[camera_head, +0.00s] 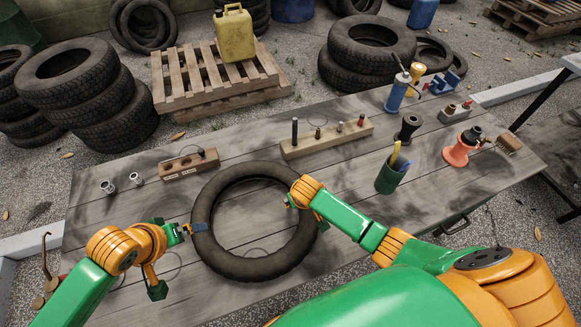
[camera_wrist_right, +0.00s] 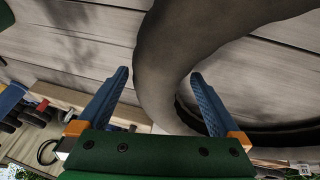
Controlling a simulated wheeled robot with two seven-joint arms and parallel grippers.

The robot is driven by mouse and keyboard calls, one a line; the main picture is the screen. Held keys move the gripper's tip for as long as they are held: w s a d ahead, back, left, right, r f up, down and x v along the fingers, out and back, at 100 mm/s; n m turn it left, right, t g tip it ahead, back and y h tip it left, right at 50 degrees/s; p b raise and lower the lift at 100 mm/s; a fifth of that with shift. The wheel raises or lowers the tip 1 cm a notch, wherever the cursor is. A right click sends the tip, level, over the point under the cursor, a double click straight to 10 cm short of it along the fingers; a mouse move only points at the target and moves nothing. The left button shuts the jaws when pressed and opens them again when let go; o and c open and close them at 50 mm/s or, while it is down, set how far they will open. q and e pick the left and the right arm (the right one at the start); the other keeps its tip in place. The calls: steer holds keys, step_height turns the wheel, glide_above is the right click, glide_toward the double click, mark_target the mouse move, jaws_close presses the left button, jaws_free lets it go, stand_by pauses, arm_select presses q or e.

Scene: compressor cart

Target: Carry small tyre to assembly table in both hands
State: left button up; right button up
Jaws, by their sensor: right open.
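The small tyre (camera_head: 245,267) is a thin black ring, lying roughly flat on the grey plank table (camera_head: 105,228) at its near-left part. My left gripper (camera_head: 194,229) is at the tyre's left side, with a blue finger over the tyre wall; its jaw gap is not clear. My right gripper (camera_head: 291,200) is at the tyre's right side, its fingers mostly hidden behind the wrist. In the right wrist view, my right gripper (camera_wrist_right: 160,75) is open, with blue fingers apart and the tyre wall (camera_wrist_right: 163,65) between them. Contact cannot be told.
On the table stand a wooden block with sockets (camera_head: 189,163), a longer wooden rack (camera_head: 325,140), a green cup with tools (camera_head: 390,178) and an orange-red part (camera_head: 461,150). Behind are stacked tyres (camera_head: 88,95), a pallet (camera_head: 215,78) and a yellow can (camera_head: 233,35).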

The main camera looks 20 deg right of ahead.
steer(key=shift+r, duration=0.3)
steer(key=v, duration=1.1)
steer(key=shift+s+r, duration=0.15)
steer(key=shift+r, duration=0.05)
arm_select(q)
steer(key=shift+s+r, duration=0.15)
steer(key=shift+r, duration=0.3)
steer(key=shift+s+a, duration=0.1)
arm_select(e)
steer(key=shift+s+f, duration=0.1)
